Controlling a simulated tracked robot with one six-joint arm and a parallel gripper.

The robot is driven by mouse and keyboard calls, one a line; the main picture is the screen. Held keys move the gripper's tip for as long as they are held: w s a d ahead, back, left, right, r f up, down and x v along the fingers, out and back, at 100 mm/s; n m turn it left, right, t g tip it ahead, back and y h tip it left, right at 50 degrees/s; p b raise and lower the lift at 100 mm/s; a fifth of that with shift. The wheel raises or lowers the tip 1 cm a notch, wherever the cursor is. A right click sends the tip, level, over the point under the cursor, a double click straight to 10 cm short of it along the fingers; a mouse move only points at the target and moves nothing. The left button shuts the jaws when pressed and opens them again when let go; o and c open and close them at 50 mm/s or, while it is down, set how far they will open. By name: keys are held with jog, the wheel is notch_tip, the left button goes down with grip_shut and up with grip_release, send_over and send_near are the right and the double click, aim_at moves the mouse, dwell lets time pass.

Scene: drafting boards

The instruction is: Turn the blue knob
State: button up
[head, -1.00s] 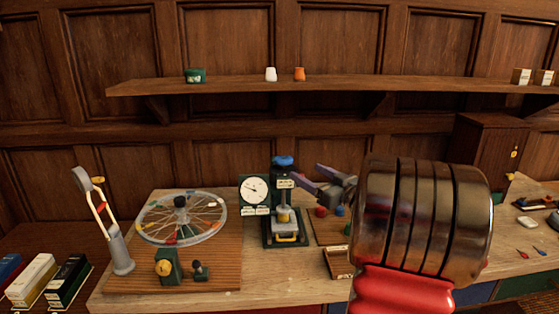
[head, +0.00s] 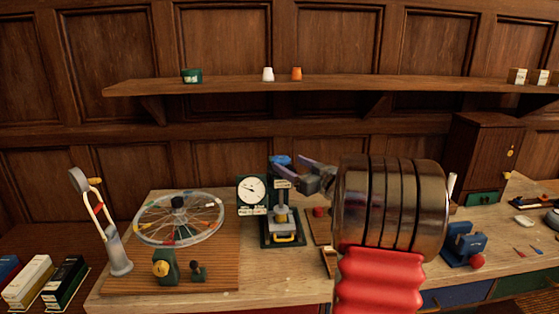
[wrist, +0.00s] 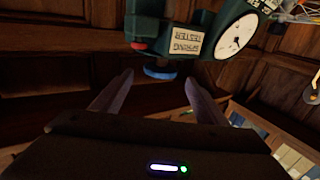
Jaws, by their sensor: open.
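The blue knob (head: 280,160) sits on top of a dark green spring tester (head: 282,200) on the bench.
A spoked wheel (head: 180,218) and a grey lamp-like stand (head: 112,235) are farther left. A blue vise (head: 462,243) is at the right. A shelf (head: 340,88) runs above.

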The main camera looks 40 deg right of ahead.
aim_at(281, 158)
jog(key=shift+w+d, duration=0.15)
jog(key=shift+w, duration=1.45)
jog(key=shift+w+d, duration=0.1)
jog(key=shift+w, duration=1.45)
jog(key=shift+c, duration=0.3)
